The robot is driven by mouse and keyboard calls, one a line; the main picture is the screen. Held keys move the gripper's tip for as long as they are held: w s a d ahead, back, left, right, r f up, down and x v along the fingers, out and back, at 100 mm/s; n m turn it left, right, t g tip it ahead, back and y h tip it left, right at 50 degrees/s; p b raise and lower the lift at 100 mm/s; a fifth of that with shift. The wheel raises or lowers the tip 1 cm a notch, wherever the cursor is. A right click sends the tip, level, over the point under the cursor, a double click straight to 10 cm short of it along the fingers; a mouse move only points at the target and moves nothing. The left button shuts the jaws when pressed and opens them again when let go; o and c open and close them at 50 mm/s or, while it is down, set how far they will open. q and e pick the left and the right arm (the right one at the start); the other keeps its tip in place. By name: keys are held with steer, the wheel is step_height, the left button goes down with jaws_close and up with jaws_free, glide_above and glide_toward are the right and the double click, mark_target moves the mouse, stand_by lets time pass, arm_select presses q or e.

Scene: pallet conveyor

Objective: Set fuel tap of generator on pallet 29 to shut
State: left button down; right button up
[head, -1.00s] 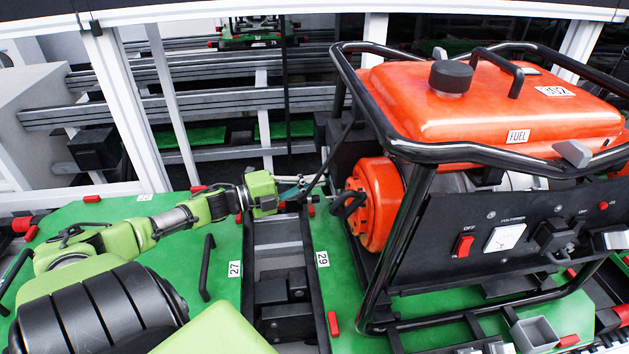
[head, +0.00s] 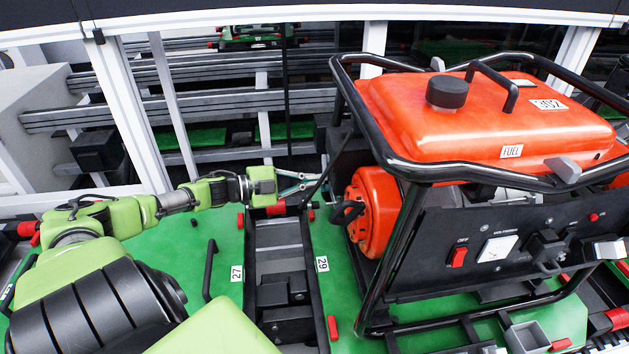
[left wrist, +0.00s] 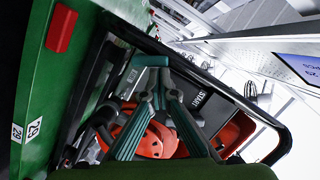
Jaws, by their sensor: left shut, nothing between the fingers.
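The generator, with a red-orange fuel tank (head: 440,122) marked FUEL in a black tube frame, stands on green pallet 29 (head: 345,305). A grey lever (head: 563,168) sits under the tank's front right edge; I cannot tell if it is the fuel tap or how it is set. My left gripper (head: 318,178) is shut and empty, at the generator's left end near the frame and the round red housing (head: 372,212). In the left wrist view its teal fingers (left wrist: 158,65) meet in front of the frame, with the red housing (left wrist: 152,140) behind. My right gripper is out of view.
Pallet 27 (head: 222,268) lies left of pallet 29, with a dark conveyor gap (head: 278,240) between them. White posts (head: 175,110) and rails (head: 230,95) stand behind. The front panel carries a red switch (head: 459,257) and a gauge (head: 497,247).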

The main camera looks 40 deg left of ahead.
arm_select(q)
steer(key=a+n+b, duration=0.1)
steer(key=n, duration=0.1)
steer(key=w+n+g+h+b, duration=0.1)
steer(key=n, duration=0.2)
steer(key=w+a+f+n+g+b, duration=0.1)
steer(key=n+b, duration=0.1)
steer(key=n, duration=0.1)
steer(key=shift+a+h, duration=0.35)
steer(key=shift+h, duration=0.05)
steer(key=shift+w+f, duration=0.1)
steer(key=shift+a, duration=0.1)
stand_by(0.6)
